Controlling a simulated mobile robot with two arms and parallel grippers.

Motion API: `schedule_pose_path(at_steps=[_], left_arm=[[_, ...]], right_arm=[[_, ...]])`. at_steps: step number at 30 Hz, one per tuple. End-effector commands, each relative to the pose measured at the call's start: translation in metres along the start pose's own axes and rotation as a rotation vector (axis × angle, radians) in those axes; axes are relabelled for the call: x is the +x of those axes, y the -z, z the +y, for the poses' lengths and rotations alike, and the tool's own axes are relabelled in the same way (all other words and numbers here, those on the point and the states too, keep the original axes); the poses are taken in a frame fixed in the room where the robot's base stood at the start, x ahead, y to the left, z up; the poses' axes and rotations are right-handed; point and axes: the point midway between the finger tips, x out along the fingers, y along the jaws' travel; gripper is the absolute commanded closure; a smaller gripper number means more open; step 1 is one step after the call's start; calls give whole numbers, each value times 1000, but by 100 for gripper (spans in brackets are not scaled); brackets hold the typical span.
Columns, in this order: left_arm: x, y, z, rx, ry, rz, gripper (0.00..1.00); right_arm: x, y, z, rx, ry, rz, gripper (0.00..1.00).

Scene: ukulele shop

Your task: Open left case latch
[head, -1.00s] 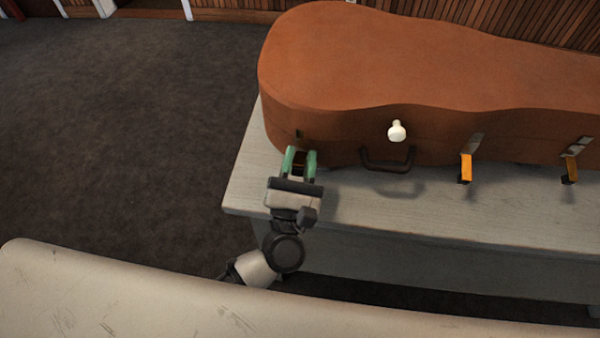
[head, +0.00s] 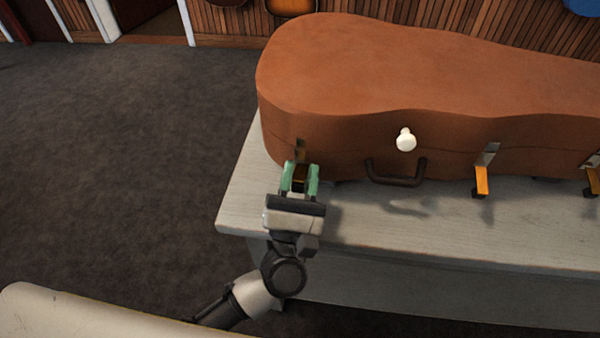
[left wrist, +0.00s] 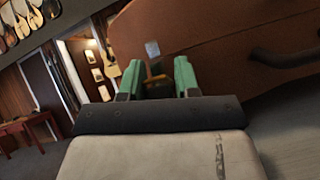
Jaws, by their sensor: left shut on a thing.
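The brown instrument case (head: 430,75) lies closed on a pale wooden table. Its left latch (head: 300,149) is on the front side near the left end; it also shows in the left wrist view (left wrist: 153,50). My left gripper (head: 299,177), with green fingers, is shut on the latch's lower, orange-brown part, which shows between the fingers in the left wrist view (left wrist: 158,84). The fingers partly hide it. Two other latches, a middle one (head: 482,180) and a right one (head: 591,180), have their orange levers swung out and down. My right gripper is not in view.
A dark carry handle (head: 396,180) and a white knob-like piece (head: 406,140) are on the case front, right of my gripper. The table (head: 450,235) is bare along its front strip. Open carpet (head: 120,150) lies to the left.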

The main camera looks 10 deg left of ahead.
Motion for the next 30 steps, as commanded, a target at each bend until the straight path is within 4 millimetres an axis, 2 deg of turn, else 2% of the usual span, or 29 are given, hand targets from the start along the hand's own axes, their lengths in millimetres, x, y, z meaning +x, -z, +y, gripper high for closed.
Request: schedule_pose_path(at_steps=[1, 3, 11, 14, 17, 23, 27, 30], left_arm=[[0, 0, 0, 4, -2, 0, 64], [0, 0, 0, 3, -1, 0, 54], [-1, 0, 0, 1, -1, 0, 54], [-7, 1, 0, 1, 0, 2, 54], [-22, 2, -1, 0, 1, 3, 54], [-65, 4, -1, 1, 2, 4, 54], [-89, 2, 0, 2, 1, 2, 54], [-100, 2, 0, 2, 1, 2, 54]], right_arm=[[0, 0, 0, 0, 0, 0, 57], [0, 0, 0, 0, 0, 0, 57], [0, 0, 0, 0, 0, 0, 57], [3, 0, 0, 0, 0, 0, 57], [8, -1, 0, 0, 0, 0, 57], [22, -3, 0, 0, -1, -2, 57], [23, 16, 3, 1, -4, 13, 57], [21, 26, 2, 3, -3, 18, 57]])
